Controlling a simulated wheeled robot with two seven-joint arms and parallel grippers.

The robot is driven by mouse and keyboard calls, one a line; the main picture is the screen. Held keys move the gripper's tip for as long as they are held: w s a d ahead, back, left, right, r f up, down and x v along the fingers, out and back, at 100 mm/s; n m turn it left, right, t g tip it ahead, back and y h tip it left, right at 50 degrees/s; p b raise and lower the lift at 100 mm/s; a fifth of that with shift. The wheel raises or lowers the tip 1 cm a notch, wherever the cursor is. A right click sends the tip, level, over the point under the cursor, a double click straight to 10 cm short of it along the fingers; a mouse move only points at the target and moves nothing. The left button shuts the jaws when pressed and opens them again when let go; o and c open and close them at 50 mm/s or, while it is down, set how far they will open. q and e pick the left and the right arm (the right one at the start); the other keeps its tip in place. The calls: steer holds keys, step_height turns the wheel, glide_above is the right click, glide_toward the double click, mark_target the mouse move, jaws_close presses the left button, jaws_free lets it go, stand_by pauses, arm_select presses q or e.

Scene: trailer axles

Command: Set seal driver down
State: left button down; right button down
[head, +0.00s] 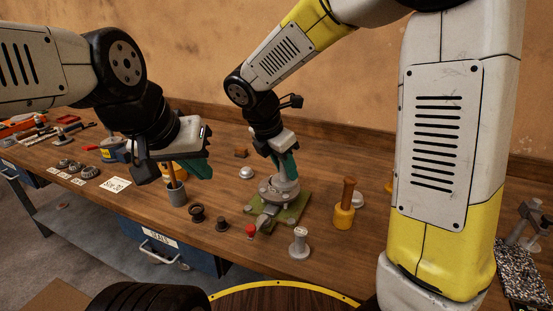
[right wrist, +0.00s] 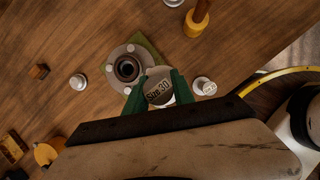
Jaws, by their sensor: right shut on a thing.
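My right gripper (head: 286,172) is low over the hub (head: 268,188) on the green mat (head: 297,208). In the right wrist view its green fingers (right wrist: 159,92) are shut on a grey round piece marked "Size 30" (right wrist: 158,86), apparently the seal driver. This piece is beside the hub's open bore (right wrist: 127,69) and overlaps the flange edge in that view; I cannot tell whether it touches. In the head view the fingers mostly hide it. My left gripper (head: 175,168) is above the grey driver with a wooden handle (head: 177,194); its jaw opening is unclear.
A yellow driver with a wooden handle (head: 344,213) stands right of the mat. Bare wood shows between the mat and the yellow driver.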

steer(key=w, duration=0.3)
steer(key=w+a, duration=0.1)
steer(key=w, duration=0.2)
steer(key=w+f, duration=0.1)
steer(key=w, duration=0.2)
steer(key=shift+w+a, duration=0.2)
steer(key=shift+w, duration=0.05)
steer(key=shift+s+f, duration=0.1)
steer(key=shift+f, duration=1.6)
steer(key=shift+f, duration=0.15)
steer(key=shift+f, duration=0.35)
steer(key=c, duration=1.1)
jaws_free()
steer(key=shift+o, duration=0.2)
